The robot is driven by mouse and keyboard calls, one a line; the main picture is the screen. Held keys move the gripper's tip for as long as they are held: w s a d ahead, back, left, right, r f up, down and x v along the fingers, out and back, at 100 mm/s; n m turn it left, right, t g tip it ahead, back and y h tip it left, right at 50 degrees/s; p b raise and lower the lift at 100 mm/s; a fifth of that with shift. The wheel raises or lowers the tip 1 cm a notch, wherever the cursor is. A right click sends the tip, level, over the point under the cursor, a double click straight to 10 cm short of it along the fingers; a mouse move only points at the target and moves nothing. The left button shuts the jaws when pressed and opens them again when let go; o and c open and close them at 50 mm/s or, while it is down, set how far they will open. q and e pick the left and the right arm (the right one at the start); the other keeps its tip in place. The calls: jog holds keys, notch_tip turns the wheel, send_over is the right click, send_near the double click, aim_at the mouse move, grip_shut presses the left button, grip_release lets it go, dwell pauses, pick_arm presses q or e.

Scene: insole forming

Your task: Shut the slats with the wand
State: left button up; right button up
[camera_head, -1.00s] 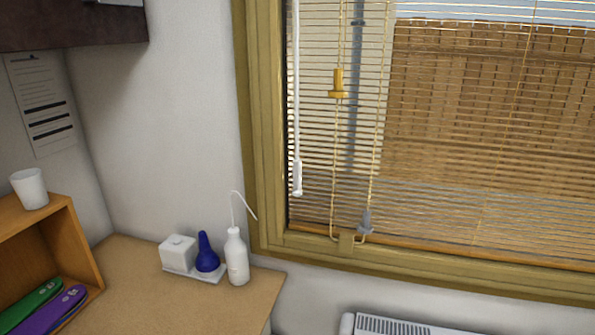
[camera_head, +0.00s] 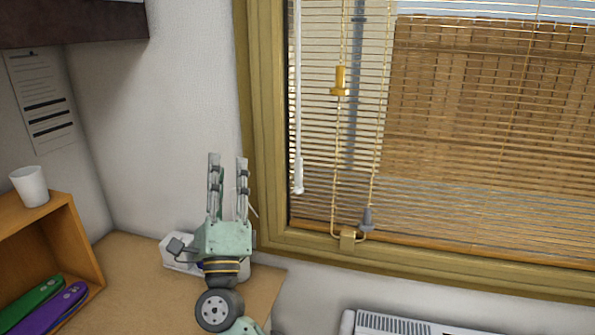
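The blind's slats (camera_head: 470,130) hang across the window and are tilted open, with the wooden fence showing through the gaps. The white wand (camera_head: 298,120) hangs straight down at the left edge of the blind, with its thicker grip end (camera_head: 298,178) near the lower part of the window. My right gripper (camera_head: 228,160) points up, with its two fingers apart and nothing between them. It is in the picture left of the wand and the window frame, apart from the wand. My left gripper is not in view.
A looped cord with a yellow fitting (camera_head: 339,82) and a grey tassel (camera_head: 367,218) hangs right of the wand. The wooden window frame (camera_head: 262,150) borders the blind. A radiator (camera_head: 400,324) is below.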

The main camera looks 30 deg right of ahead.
aim_at(297, 171)
jog(key=d+f+m+g+h+p, duration=0.1)
jog(key=d+m+g, duration=0.4)
jog(key=m+g, duration=0.1)
jog(key=s+d+m+g+h+p, duration=0.1)
jog(key=d+m+g+h, duration=0.1)
jog(key=d+m+g, duration=0.3)
jog(key=d+f+m+g+h+p, duration=0.1)
jog(key=d+m+g+h+p, duration=0.1)
jog(key=d+m+g, duration=0.4)
jog(key=shift+s+f+m+g, duration=0.15)
jog(key=shift+m+g, duration=0.65)
jog(key=shift+m, duration=0.65)
jog(key=shift+s+f+m+g, duration=0.15)
jog(key=shift+m+g, duration=0.65)
jog(key=shift+m, duration=0.65)
jog(key=shift+w+d+f, duration=0.1)
jog(key=shift+w+d, duration=0.05)
jog(key=shift+d, duration=0.1)
jog(key=shift+c, duration=0.5)
grip_shut()
